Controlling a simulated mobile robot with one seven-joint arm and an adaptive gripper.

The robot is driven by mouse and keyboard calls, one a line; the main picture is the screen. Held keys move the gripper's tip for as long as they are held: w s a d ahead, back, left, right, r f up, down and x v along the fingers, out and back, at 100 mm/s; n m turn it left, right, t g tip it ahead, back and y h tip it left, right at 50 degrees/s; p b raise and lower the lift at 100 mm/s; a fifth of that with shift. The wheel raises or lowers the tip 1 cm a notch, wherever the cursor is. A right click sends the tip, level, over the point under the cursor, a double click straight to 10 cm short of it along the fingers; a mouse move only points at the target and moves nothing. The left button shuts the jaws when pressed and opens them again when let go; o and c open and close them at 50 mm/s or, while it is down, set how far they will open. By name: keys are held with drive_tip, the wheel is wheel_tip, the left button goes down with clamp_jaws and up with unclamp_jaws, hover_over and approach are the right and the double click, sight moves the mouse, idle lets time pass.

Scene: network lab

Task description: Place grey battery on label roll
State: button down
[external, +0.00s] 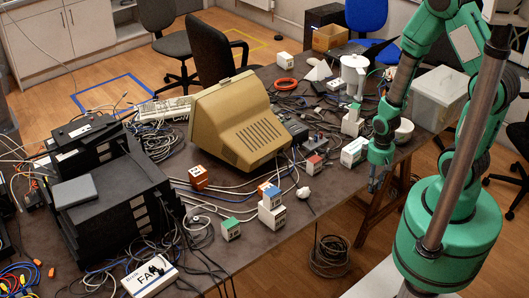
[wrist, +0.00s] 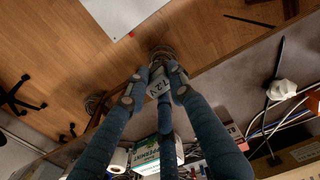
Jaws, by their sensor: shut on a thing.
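My gripper (external: 376,186) is shut on a small grey battery (wrist: 157,84) with "12V" lettering, which shows between the fingertips in the wrist view. In the external view the battery is too small to make out. The gripper is at the table's near edge, with floor behind the battery in the wrist view. A white roll (external: 404,130), apparently the label roll, lies on the table to the right of the gripper and farther back. The battery and roll are apart.
A green-and-white box (external: 354,152) stands between the gripper and other clutter. A beige monitor (external: 236,118), cables and small boxes crowd the table (external: 258,232). A white rounded object (external: 304,193) lies left of the gripper.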

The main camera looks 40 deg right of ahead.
drive_tip(key=w+d+r+m, duration=0.1)
drive_tip(key=w+d+r, duration=0.1)
drive_tip(key=d, duration=0.8)
drive_tip(key=w+d+r, duration=0.3)
drive_tip(key=d+r, duration=0.1)
drive_tip(key=d, duration=0.7)
drive_tip(key=shift+w+d+r+m+b, duration=0.15)
drive_tip(key=shift+w+d+m+b, duration=0.15)
drive_tip(key=shift+m+b, duration=0.1)
drive_tip(key=w+d, duration=0.2)
drive_tip(key=w, duration=0.2)
drive_tip(key=w+d+f+b, duration=0.1)
drive_tip(key=w+d, duration=0.2)
drive_tip(key=w, duration=0.2)
drive_tip(key=w+d+b, duration=0.1)
drive_tip(key=w+d, duration=0.1)
drive_tip(key=w, duration=0.3)
drive_tip(key=shift+d+f, duration=0.25)
drive_tip(key=shift+d, duration=0.05)
drive_tip(key=shift+f, duration=0.1)
drive_tip(key=shift+f+b, duration=0.7)
drive_tip(key=shift+f, duration=0.95)
drive_tip(key=shift+f, duration=0.15)
